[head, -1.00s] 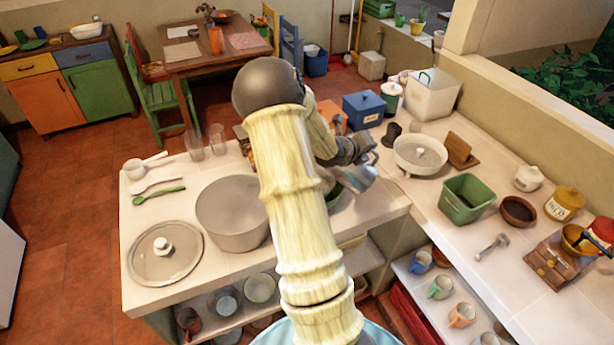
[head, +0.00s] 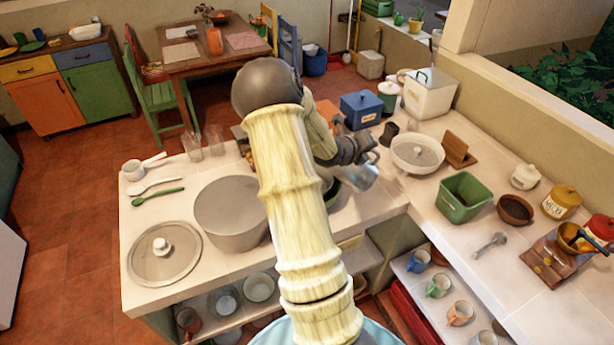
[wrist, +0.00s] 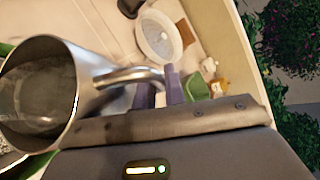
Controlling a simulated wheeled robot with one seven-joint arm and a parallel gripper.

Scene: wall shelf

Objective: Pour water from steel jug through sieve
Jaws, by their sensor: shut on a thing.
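The steel jug (wrist: 70,95) fills the left of the wrist view, its wide mouth facing the camera, with a grey, dim inside. My gripper (wrist: 160,92) is shut on the jug's handle (wrist: 125,76). In the head view the jug (head: 361,177) hangs tilted below my gripper (head: 366,158), over the counter right of my arm. A green rim (head: 333,192) shows just left of and below the jug, mostly hidden by my arm. A mesh-like patch (wrist: 9,163), perhaps the sieve, shows at the lower left of the wrist view. I cannot make out water clearly.
A large grey pot (head: 231,212) and a round lid (head: 164,252) stand left of my arm. A white pan (head: 417,155), a green bin (head: 464,197) and a blue box (head: 362,109) stand to the right.

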